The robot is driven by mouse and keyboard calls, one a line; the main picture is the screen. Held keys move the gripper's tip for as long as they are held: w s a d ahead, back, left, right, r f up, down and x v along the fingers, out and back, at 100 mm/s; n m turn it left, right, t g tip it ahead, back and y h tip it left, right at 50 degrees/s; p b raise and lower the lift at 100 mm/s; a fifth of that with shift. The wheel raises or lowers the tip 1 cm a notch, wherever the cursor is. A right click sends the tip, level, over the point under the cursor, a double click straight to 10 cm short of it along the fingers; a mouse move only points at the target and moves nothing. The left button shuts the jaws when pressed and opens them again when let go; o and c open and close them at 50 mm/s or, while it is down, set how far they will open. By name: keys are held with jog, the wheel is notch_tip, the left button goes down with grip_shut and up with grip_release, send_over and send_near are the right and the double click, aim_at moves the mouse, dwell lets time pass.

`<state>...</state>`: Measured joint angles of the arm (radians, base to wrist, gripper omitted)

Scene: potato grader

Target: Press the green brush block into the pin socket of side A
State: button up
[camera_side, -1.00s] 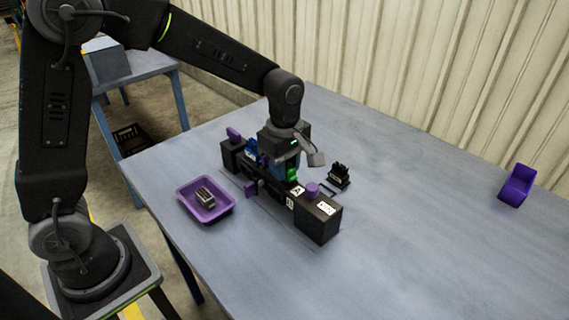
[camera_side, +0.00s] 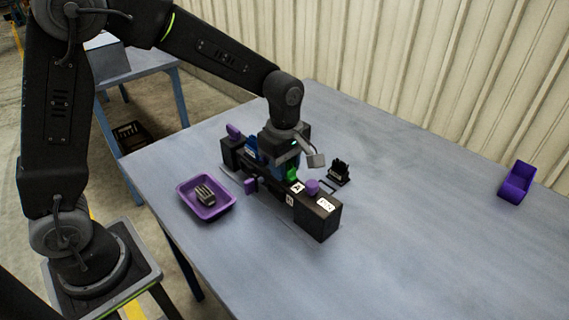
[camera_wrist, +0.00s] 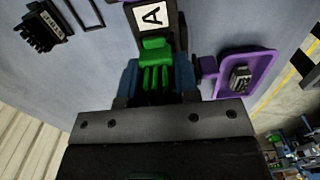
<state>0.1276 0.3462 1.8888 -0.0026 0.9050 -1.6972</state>
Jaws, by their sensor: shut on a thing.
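The green brush block (camera_side: 292,174) is at my gripper, over the black grader body (camera_side: 318,216) near its label A. In the wrist view the green block (camera_wrist: 155,62) sits between the blue fingers of my gripper (camera_wrist: 158,82), just below the white label A (camera_wrist: 153,16). My gripper (camera_side: 284,165) is shut on it and points down at the grader. The pin socket is hidden under the block and fingers. I cannot tell whether the block is seated or just above it.
A purple tray (camera_side: 183,200) with a grey-black block (camera_side: 205,195) stands left of the grader. A black block with prongs (camera_side: 340,170) stands behind it. Purple knobs (camera_side: 312,187) stick out of the grader. A purple holder (camera_side: 516,182) is far right.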

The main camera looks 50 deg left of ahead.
jog(key=shift+f, duration=0.25)
dwell(0.7)
jog(key=o, duration=1.4)
jog(key=shift+r, duration=0.1)
jog(key=shift+r, duration=3.5)
